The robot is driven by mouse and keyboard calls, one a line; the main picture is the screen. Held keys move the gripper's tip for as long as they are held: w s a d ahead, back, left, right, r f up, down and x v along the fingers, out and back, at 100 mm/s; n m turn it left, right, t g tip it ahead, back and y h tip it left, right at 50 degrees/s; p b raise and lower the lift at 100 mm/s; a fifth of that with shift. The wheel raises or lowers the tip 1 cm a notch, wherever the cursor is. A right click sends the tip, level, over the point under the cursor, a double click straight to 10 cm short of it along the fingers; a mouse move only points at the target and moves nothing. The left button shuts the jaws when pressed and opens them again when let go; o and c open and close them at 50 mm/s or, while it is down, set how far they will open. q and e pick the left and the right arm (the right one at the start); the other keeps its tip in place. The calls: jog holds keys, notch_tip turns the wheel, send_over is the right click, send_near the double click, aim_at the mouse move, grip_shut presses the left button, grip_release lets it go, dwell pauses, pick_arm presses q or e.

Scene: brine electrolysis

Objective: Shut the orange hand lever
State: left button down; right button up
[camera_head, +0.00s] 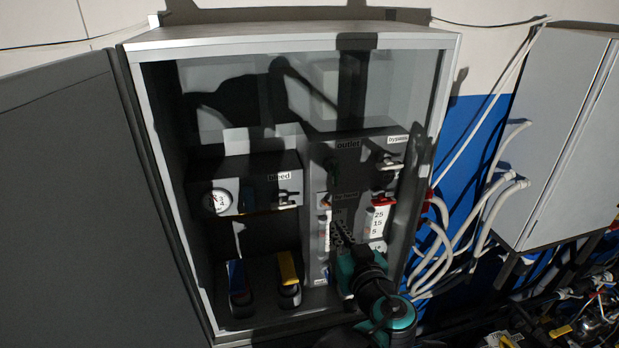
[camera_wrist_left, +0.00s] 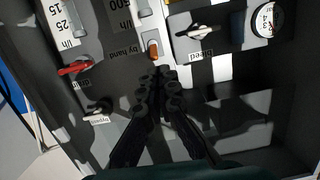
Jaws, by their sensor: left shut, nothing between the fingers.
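The orange hand lever (camera_wrist_left: 153,50) is a small orange piece beside the "by hand" label in the left wrist view. It is seen nearly end-on, so its angle is hard to tell. My left gripper (camera_wrist_left: 159,72) is shut and empty, its fingertips just below the lever in that view; I cannot tell whether they touch it. In the head view my left gripper (camera_head: 338,228) reaches into the open cabinet (camera_head: 290,40), in front of the panel with the flow scales. The lever is hard to make out there, in shadow. My right gripper is not in view.
A red lever (camera_head: 384,201) and the flow scale (camera_head: 376,222) stand right of the gripper. A bleed valve (camera_head: 288,200), a gauge (camera_head: 216,201), a yellow handle (camera_head: 288,267) and a blue handle (camera_head: 237,276) stand left. The cabinet door (camera_head: 75,210) hangs open at left.

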aim_at(326, 203)
pick_arm(q)
jog(key=shift+d+r+t, duration=0.15)
jog(key=shift+d+r, duration=0.15)
jog(key=shift+r, duration=0.2)
jog(key=shift+d+r+t, duration=0.15)
jog(key=shift+d+r, duration=0.1)
jog(key=shift+r, duration=0.2)
jog(key=shift+w, duration=0.1)
jog(key=p+x, duration=0.2)
jog(key=x, duration=0.8)
jog(key=shift+p, duration=0.3)
jog(key=shift+f, duration=0.1)
